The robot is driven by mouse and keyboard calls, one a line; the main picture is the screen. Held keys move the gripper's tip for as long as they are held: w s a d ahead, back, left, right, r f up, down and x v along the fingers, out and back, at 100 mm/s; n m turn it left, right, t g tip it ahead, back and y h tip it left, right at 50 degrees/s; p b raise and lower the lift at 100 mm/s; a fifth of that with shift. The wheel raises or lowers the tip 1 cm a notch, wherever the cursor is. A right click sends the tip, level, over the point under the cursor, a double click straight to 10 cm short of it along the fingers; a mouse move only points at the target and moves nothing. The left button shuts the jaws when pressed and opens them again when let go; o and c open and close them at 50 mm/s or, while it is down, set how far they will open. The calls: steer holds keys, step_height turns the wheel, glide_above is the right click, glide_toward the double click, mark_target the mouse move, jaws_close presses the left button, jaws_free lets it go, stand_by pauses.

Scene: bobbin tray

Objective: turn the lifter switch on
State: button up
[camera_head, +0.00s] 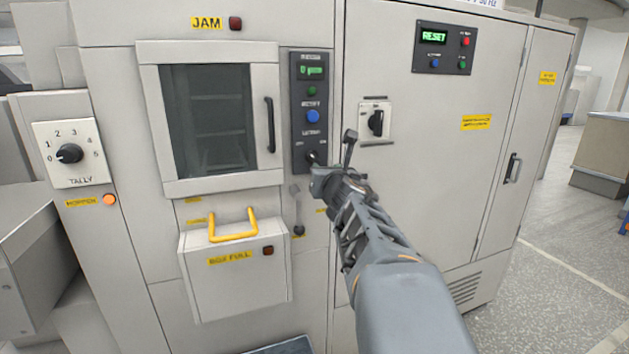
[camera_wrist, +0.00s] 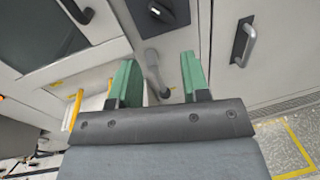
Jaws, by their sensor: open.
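The lifter switch (camera_head: 312,157) is a small black knob at the bottom of the dark control panel (camera_head: 298,95), under a label that I read as lifter. In the wrist view a black knob (camera_wrist: 160,11), which looks like the same switch, is at the top edge, beyond my fingertips. I cannot tell its setting. My gripper (camera_head: 333,158) is just right of the switch and partly overlaps the panel's lower edge in the picture. In the wrist view my gripper (camera_wrist: 160,78) has its two green-padded fingers apart, with nothing held between them.
A grey lever (camera_head: 297,212) hangs below the panel. A window door with a dark handle (camera_head: 269,125) is left. A bin with a yellow handle (camera_head: 233,228) juts out below. A black rotary switch (camera_head: 376,122) is right. Open floor lies at far right.

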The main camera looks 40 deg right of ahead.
mark_target(315, 159)
steer(key=w+d+n, duration=0.2)
steer(key=w+n, duration=0.1)
steer(key=w, duration=0.1)
steer(key=w+d+n+y, duration=0.1)
steer(key=w+d+n, duration=0.1)
steer(key=w+n, duration=0.2)
steer(key=w+d+f+n+t+y, duration=0.1)
steer(key=w+d+n, duration=0.1)
steer(key=w, duration=0.3)
steer(key=shift+w+n, duration=0.3)
steer(key=shift+n, duration=0.5)
jaws_close()
